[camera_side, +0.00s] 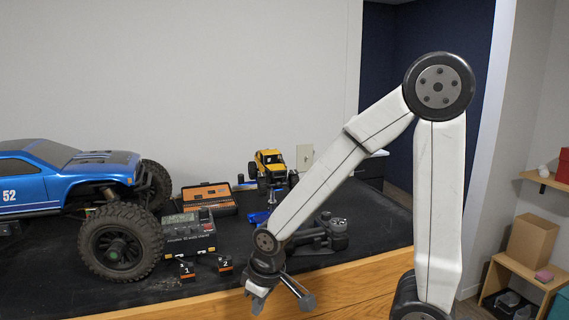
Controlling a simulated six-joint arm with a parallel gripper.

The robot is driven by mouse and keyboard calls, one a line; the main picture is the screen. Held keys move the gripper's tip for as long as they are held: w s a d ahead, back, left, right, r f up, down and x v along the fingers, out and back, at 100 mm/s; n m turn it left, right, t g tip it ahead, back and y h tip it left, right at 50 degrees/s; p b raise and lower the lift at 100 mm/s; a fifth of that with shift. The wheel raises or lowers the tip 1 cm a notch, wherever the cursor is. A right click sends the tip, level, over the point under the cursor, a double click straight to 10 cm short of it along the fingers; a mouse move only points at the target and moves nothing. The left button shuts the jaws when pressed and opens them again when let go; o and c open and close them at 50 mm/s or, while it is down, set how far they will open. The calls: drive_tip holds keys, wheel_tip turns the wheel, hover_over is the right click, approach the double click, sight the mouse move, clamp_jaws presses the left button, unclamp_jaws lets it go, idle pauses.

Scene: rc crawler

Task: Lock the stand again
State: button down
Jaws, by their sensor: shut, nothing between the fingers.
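My gripper (279,296) points down in front of the bench's wooden front edge, and nothing shows in its grip. It is apart from everything on the bench. A blue crawler truck (45,180) with the number 52 and large black tyres fills the left side. A small yellow crawler (269,163) sits at the back, seemingly raised on a support that I cannot make out clearly. A dark device with round knobs (337,226) lies behind my forearm, partly hidden by it. I cannot tell which part is the stand or its lock.
A dark charger-like box (189,236) stands beside the truck's front wheel. Small blocks marked 1 (187,269) and 2 (225,264) lie before it. An open case (209,199) sits behind. The dark mat (375,222) is clear at the right.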

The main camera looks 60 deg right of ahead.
drive_tip(key=w+d+r+m, duration=0.1)
drive_tip(key=d+r, duration=0.2)
drive_tip(key=w+d+r, duration=0.1)
drive_tip(key=d+r, duration=0.1)
drive_tip(key=d, duration=0.1)
drive_tip(key=w+d+r+m+g, duration=0.1)
drive_tip(key=d+r, duration=0.2)
drive_tip(key=shift+w+r+m+h, duration=0.2)
drive_tip(key=shift+r+m+h, duration=0.1)
drive_tip(key=shift+r, duration=0.05)
drive_tip(key=s+d+r+m+g, duration=0.2)
drive_tip(key=d+r+m, duration=0.1)
drive_tip(key=d+r, duration=0.6)
drive_tip(key=w+d+t+h, duration=0.1)
drive_tip(key=d+t, duration=0.3)
drive_tip(key=d, duration=1.7)
drive_tip(key=shift+w+d, duration=0.25)
drive_tip(key=shift+w, duration=0.1)
drive_tip(key=shift+f, duration=0.15)
